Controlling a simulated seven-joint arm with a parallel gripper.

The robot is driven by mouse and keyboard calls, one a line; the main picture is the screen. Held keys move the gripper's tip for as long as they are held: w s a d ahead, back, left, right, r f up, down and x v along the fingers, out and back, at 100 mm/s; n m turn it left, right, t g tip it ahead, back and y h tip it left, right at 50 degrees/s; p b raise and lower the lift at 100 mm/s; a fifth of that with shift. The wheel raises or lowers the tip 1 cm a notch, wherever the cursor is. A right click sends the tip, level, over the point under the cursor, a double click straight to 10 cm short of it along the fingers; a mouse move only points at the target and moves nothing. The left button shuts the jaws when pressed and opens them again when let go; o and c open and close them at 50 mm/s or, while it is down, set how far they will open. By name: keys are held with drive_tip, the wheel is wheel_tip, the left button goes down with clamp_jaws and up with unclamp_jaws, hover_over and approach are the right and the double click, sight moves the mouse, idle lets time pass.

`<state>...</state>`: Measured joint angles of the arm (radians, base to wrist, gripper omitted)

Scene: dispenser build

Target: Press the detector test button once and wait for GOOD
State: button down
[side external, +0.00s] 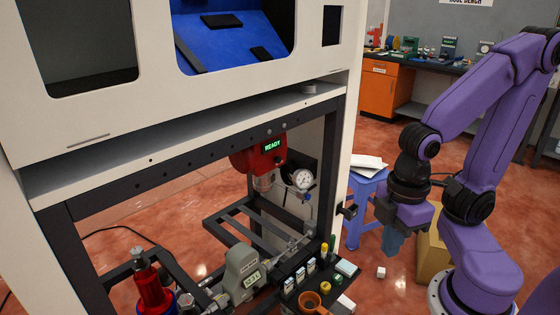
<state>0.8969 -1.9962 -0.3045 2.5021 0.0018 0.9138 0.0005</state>
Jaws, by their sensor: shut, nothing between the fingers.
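A red detector housing (258,152) hangs under the frame's top beam near the middle of the view. Its small dark display shows READY in green letters. I cannot make out a test button for certain. My gripper (392,245) is at the right, pointing down outside the frame, well apart from the red housing. Its bluish fingers are shut and empty.
A round pressure gauge (302,179) sits right of the housing. A grey meter (244,270) and a black tray (318,293) with small bottles stand below. A dark post (329,165) of the frame stands between the housing and my gripper. A blue stool (366,205) is behind.

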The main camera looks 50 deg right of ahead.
sight(278, 159)
drive_tip(key=w+d+f+n+t+h, duration=0.2)
drive_tip(key=w+d+n+t+h, duration=0.1)
drive_tip(key=w+d+n+h, duration=0.7)
drive_tip(key=w+a+n+t+h, duration=0.1)
drive_tip(key=w+n+t+h, duration=0.3)
drive_tip(key=w+n+t, duration=0.5)
drive_tip(key=w+n, duration=0.4)
drive_tip(key=n, duration=0.1)
drive_tip(key=shift+w+a+r+t, duration=0.35)
drive_tip(key=shift+a+t, duration=0.05)
drive_tip(key=shift+w, duration=0.15)
drive_tip(key=w, duration=0.8)
drive_tip(key=shift+w, duration=0.25)
drive_tip(key=shift+w, duration=0.1)
idle(1.0)
